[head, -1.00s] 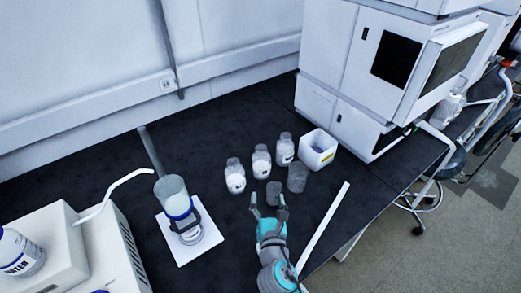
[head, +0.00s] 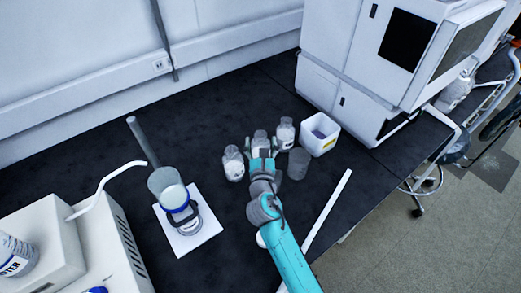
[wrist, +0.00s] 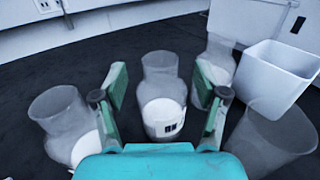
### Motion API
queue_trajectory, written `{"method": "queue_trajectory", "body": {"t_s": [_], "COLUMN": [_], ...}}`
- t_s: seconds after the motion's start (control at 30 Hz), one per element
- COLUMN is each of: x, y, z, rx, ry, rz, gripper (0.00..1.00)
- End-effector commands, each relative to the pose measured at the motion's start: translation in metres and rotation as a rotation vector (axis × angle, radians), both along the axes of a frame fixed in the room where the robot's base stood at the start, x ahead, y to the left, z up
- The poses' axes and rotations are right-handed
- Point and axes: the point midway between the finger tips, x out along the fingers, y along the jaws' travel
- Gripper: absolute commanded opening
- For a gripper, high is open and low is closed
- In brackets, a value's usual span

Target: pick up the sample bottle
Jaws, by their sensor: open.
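Three clear bottles with white contents stand upright in a row on the black bench. The middle bottle (head: 259,137) is partly hidden by my gripper in the head view. In the wrist view this bottle (wrist: 161,98), with a small dark label mark, stands straight ahead between my fingers. My gripper (head: 261,148) is open, and a gap shows on each side of the bottle (wrist: 160,87). The left bottle (head: 234,165) and the right bottle (head: 284,134) stand close on either side. The frames do not show which bottle is the sample bottle.
A clear beaker (head: 299,164) and a white open box (head: 320,140) stand right of the bottles. At left, a vessel (head: 170,187) stands on a white pad (head: 196,243). A white strip (head: 327,213) lies near the bench edge. Bench behind the bottles is clear.

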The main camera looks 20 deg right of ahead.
Motion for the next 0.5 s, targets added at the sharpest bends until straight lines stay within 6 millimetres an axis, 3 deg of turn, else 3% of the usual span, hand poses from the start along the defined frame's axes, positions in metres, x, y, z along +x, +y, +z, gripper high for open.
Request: {"method": "queue_trajectory", "body": {"t_s": [0.2,0.5], "x": [0.029,0.036], "y": [-0.009,-0.011], "z": [-0.001,-0.002], "rx": [0.001,0.000], "ry": [-0.001,0.000], "rz": [-0.002,-0.001], "gripper": [0.72,0.72]}}
